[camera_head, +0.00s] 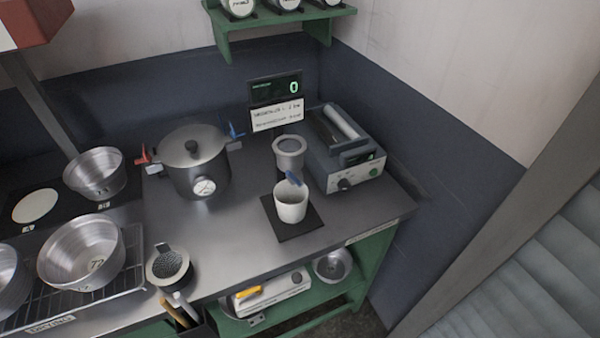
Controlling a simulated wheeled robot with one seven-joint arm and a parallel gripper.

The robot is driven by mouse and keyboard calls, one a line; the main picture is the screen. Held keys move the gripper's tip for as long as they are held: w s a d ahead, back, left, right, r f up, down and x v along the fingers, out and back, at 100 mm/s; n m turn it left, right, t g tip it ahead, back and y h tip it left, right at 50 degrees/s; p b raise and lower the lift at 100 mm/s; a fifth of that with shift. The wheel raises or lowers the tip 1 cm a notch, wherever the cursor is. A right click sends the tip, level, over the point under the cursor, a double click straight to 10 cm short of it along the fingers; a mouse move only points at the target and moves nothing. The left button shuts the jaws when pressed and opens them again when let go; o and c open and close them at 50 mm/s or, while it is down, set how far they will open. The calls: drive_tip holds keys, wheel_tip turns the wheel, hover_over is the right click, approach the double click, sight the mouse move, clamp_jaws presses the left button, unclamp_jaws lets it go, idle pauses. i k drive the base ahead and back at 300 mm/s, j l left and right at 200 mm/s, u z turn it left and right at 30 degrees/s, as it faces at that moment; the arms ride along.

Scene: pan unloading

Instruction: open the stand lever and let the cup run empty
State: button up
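A grey metal cup (289,148) sits in a stand near the back right of the steel worktop. A white cup (291,206) stands upright under the lever on a black square mat (298,231). The inside of the grey cup is too small to read, and I see no stream falling. I cannot tell whether the lever is open or shut. My gripper is not in view.
A display (275,88) reading 0 and a sign stand behind the stand. A grey machine with a roller (346,160) is close on the right. A lidded pot (195,165) with a gauge is on the left. Bare worktop (235,235) lies left of the mat.

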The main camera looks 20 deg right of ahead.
sight(299, 182)
drive_tip(key=j, duration=0.85)
drive_tip(key=k+j, duration=0.15)
drive_tip(key=j, duration=0.65)
drive_tip(key=i+z, duration=0.05)
